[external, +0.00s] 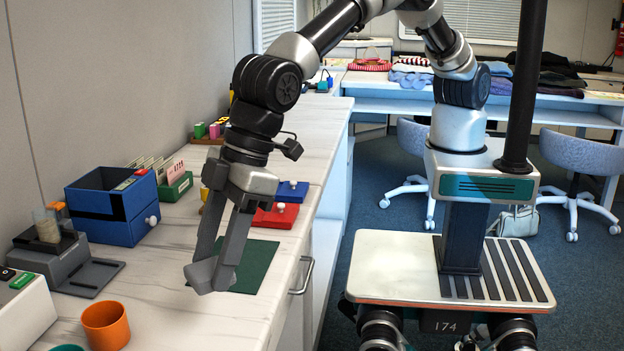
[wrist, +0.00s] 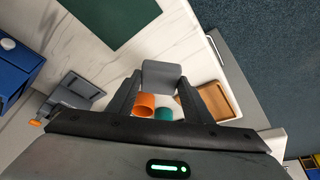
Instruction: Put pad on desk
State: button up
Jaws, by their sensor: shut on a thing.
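My gripper (external: 213,268) points down over the white marble-patterned desk (external: 160,280) and is shut on a small grey block (external: 203,273), which may be the pad. In the wrist view the grey block (wrist: 162,75) sits between the two fingers. A flat dark green mat (external: 256,264) lies on the desk just behind and right of the gripper; it also shows in the wrist view (wrist: 112,18). The block looks held low, near the mat's left front side. I cannot tell whether it touches the desk.
An orange cup (external: 106,325) stands at the front, near a grey device (external: 75,268). A blue box (external: 112,205) and green card tray (external: 176,186) stand along the wall. Red (external: 275,215) and blue (external: 291,190) lidded pieces lie behind the mat. A wooden tray (wrist: 208,101) shows in the wrist view.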

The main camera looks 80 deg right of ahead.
aim_at(221, 313)
jog(key=shift+f+b, duration=0.45)
jog(key=shift+f, duration=2.55)
jog(key=shift+f, duration=0.15)
jog(key=shift+f, duration=0.15)
jog(key=o, duration=1)
jog(key=shift+r, duration=0.2)
